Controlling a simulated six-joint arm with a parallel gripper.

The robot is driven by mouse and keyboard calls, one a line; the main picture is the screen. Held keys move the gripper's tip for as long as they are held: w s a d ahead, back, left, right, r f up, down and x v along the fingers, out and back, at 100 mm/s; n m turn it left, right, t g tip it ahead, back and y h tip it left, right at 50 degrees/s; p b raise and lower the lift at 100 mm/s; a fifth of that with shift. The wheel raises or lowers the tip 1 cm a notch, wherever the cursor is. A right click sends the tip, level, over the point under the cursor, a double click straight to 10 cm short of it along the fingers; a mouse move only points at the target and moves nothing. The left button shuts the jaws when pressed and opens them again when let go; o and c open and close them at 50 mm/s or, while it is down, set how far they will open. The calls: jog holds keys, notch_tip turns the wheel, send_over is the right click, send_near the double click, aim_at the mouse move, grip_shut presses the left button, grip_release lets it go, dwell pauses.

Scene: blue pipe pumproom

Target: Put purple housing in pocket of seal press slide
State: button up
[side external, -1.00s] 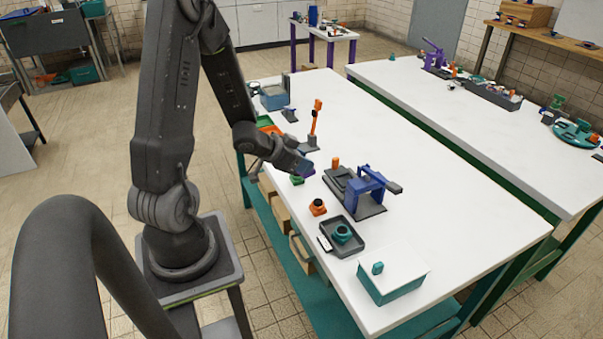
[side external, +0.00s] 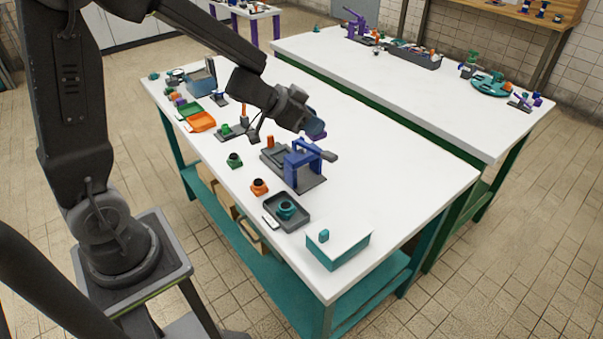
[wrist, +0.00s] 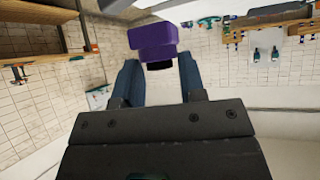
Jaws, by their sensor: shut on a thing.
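My gripper (wrist: 156,70) is shut on the purple housing (wrist: 153,40), which sits between its blue fingers in the wrist view. In the side view my gripper (side external: 316,124) is above the worktable, behind the seal press, with a bit of the purple housing (side external: 318,136) showing at its tip. The press is a blue frame (side external: 302,155) with a grey lever end on a dark grey base. Its dark grey slide (side external: 273,156) lies to the left of the frame. The inside of the pocket is too small to make out.
An orange peg (side external: 270,142) stands beside the slide. Green (side external: 234,160) and orange (side external: 259,187) parts, a grey tray (side external: 299,222) holding a teal part, and a white-topped teal box (side external: 338,247) stand nearer. The table right of the press is clear.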

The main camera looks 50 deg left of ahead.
jog(key=s+a+f+n+y, duration=0.15)
jog(key=s+a, duration=0.25)
jog(key=a, duration=0.7)
jog(key=s+a+f+m+h, duration=0.15)
jog(key=s+a, duration=0.25)
jog(key=a, duration=0.7)
jog(key=n+y, duration=0.1)
send_over(279, 158)
notch_tip(279, 158, down, 8)
jog(key=shift+f, duration=1.85)
jog(key=shift+f, duration=0.1)
jog(key=shift+f, duration=0.5)
jog(key=o, duration=1.1)
jog(key=shift+s, duration=0.1)
